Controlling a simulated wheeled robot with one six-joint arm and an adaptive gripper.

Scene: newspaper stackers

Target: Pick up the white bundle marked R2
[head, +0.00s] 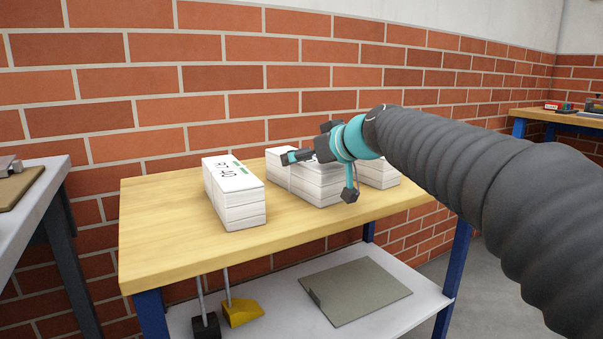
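Three white bundles stand in a row on a wooden tabletop (165,222). The left bundle (244,213) has dark printed marks and a small green strip on top; I cannot read the marks surely. The middle bundle (320,192) is partly hidden behind my gripper, and no mark on it can be read. The right bundle (380,176) is partly covered by my gripper and arm, its mark hidden. My gripper (319,177) has its fingers spread wide apart with nothing between them. It is in front of or over the middle bundle; whether it touches cannot be told.
A lower shelf (265,321) holds a grey flat panel (356,291), a yellow tool (242,312) and a black tool (206,326). A brick wall (160,100) stands behind. Another table (30,210) is at left, a workbench (560,117) at far right. The tabletop's left end is clear.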

